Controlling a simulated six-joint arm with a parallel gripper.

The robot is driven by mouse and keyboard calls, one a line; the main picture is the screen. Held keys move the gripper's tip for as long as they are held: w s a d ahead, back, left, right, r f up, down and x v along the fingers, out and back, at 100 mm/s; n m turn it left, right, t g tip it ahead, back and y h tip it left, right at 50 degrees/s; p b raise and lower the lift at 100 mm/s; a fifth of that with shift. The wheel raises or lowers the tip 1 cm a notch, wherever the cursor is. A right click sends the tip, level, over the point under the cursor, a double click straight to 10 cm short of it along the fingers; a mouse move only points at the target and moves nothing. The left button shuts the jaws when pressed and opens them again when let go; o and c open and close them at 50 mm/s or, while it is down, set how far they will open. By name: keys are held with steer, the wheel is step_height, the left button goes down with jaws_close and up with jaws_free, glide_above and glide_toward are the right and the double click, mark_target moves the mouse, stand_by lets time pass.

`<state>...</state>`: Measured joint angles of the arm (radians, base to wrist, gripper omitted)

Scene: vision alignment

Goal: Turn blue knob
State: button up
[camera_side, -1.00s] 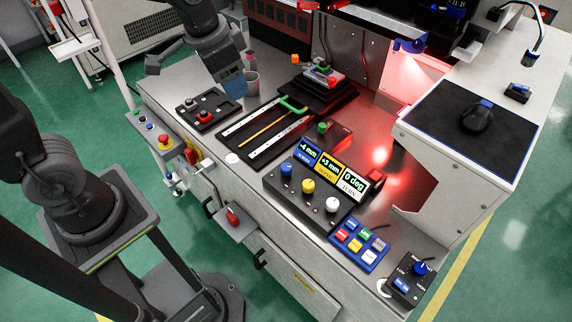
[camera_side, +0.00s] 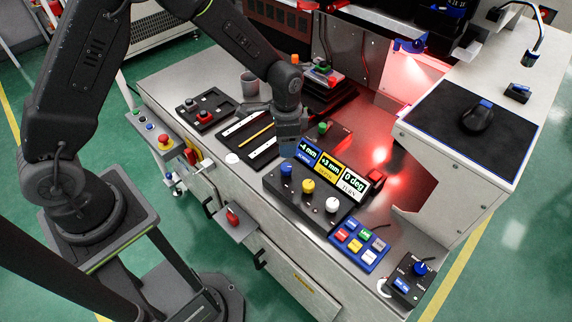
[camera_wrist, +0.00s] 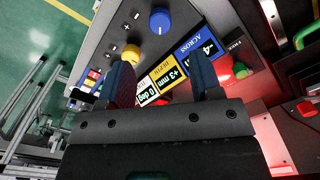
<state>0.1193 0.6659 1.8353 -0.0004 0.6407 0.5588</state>
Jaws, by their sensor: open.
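The blue knob (camera_side: 286,169) sits at the left end of the black control panel (camera_side: 274,189), beside a yellow knob (camera_side: 308,186) and a white knob (camera_side: 332,204). The display behind the blue knob reads -4 mm. My gripper (camera_side: 291,150) hangs just behind the blue knob, over the displays' left end, apart from the knob. In the wrist view the blue knob (camera_wrist: 160,19) shows at the top, beyond the fingertips. My gripper (camera_wrist: 162,65) is open and empty there, its two fingers apart.
Another blue knob (camera_side: 421,268) is on a small box at the front right. A blue button pad (camera_side: 358,245) lies right of the panel. A green knob (camera_side: 323,127) stands behind the displays. A grey cup (camera_side: 250,84) stands at the back left.

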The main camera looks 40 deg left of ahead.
mark_target(286, 166)
step_height(286, 166, down, 10)
steer(key=shift+r, duration=0.1)
stand_by(0.4)
steer(key=c, duration=0.9)
